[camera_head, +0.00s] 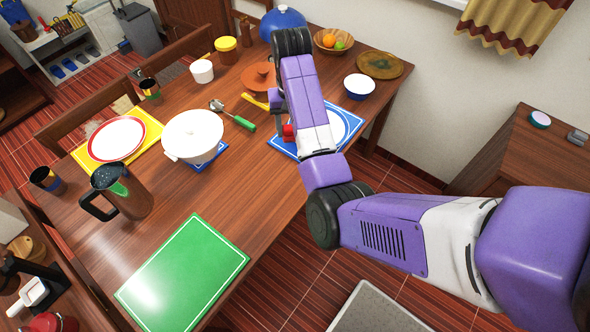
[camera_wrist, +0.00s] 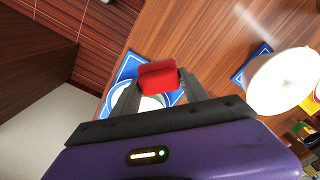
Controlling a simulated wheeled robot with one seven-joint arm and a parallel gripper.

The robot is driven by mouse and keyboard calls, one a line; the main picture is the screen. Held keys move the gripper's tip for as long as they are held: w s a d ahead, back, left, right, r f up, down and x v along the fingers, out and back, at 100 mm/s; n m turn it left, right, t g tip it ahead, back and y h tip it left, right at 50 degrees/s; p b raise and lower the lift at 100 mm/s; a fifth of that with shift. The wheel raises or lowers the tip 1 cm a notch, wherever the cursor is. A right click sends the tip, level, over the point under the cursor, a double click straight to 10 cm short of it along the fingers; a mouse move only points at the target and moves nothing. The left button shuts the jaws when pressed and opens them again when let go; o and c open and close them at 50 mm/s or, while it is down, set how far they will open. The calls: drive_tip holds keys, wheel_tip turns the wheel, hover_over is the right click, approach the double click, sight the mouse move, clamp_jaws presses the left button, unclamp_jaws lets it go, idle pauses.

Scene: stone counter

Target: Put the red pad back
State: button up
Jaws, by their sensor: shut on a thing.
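The red pad (camera_wrist: 159,75) is between my two fingertips in the wrist view. My gripper (camera_wrist: 160,85) is shut on it. In the head view only a small red part of the pad (camera_head: 288,131) shows beside my forearm, which hides most of my gripper. The pad is over or near the blue placemat (camera_head: 283,143) and its white plate (camera_head: 341,125). I cannot tell how high above them it is.
A white pot (camera_head: 192,136) stands on a blue mat mid-table. A green placemat (camera_head: 183,275) lies bare in front. A dark jug (camera_head: 122,190) stands left.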

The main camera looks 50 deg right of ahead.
drive_tip(key=b, duration=0.6)
approach(292, 174)
wheel_tip(292, 174, down, 2)
drive_tip(key=shift+d+f+p, duration=0.1)
drive_tip(key=shift+p, duration=0.2)
drive_tip(key=shift+f, duration=2.05)
drive_tip(key=shift+f, duration=0.1)
drive_tip(key=o, duration=1.2)
wheel_tip(292, 174, up, 12)
drive_tip(key=shift+b, duration=0.45)
